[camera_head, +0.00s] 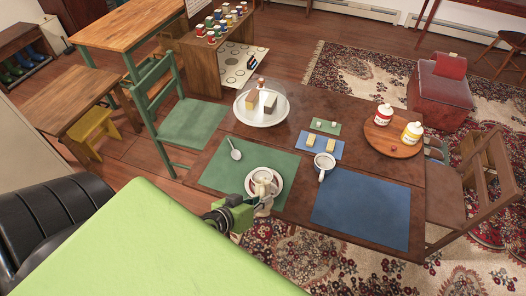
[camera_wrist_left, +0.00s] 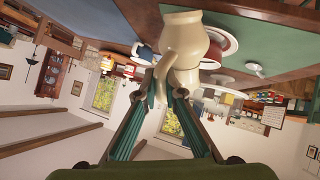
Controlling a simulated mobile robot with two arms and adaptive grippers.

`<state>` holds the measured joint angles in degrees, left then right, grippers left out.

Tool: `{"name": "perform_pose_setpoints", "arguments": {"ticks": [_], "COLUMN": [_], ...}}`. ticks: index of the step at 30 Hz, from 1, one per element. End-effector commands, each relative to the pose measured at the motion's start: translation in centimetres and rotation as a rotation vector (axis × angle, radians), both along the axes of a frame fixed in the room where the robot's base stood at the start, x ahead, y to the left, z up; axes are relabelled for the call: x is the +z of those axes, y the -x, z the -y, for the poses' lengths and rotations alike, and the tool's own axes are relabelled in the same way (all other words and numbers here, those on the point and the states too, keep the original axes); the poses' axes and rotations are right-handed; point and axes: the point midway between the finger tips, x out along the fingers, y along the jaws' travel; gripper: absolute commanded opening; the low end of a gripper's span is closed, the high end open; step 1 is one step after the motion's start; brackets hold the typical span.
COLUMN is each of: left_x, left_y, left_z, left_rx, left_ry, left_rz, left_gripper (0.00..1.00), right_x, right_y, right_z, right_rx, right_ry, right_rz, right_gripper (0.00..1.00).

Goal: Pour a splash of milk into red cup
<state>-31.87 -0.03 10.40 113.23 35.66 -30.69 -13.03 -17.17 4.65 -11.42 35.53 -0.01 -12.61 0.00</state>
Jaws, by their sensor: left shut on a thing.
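A cream milk pitcher (camera_wrist_left: 184,42) is between the fingers of my left gripper (camera_wrist_left: 172,92), which is shut on it. In the head view my left gripper (camera_head: 240,206) holds the pitcher (camera_head: 264,207) at the near edge of the green placemat, in front of the cup on its saucer. The red cup (camera_wrist_left: 225,43) shows behind the pitcher in the left wrist view, which looks upside down. I cannot see milk flowing. My right gripper is out of view.
A spoon (camera_head: 235,151) lies on the green placemat (camera_head: 216,173). A white plate (camera_head: 245,114) and a round wooden board (camera_head: 385,145) with two jars are farther back.

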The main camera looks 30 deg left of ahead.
Motion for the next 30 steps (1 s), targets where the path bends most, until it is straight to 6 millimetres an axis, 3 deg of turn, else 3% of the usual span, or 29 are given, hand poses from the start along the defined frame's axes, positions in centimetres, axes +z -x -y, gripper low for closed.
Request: {"name": "perform_pose_setpoints", "arguments": {"ticks": [30], "left_x": [1.3], "left_y": [-0.8], "left_z": [-0.5], "left_rx": [0.001], "left_ry": [0.068], "left_rz": [-0.1], "left_gripper": [0.0], "right_x": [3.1], "right_y": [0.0], "right_z": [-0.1], "right_rx": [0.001], "right_ry": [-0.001], "right_rz": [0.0], "right_gripper": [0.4]}}
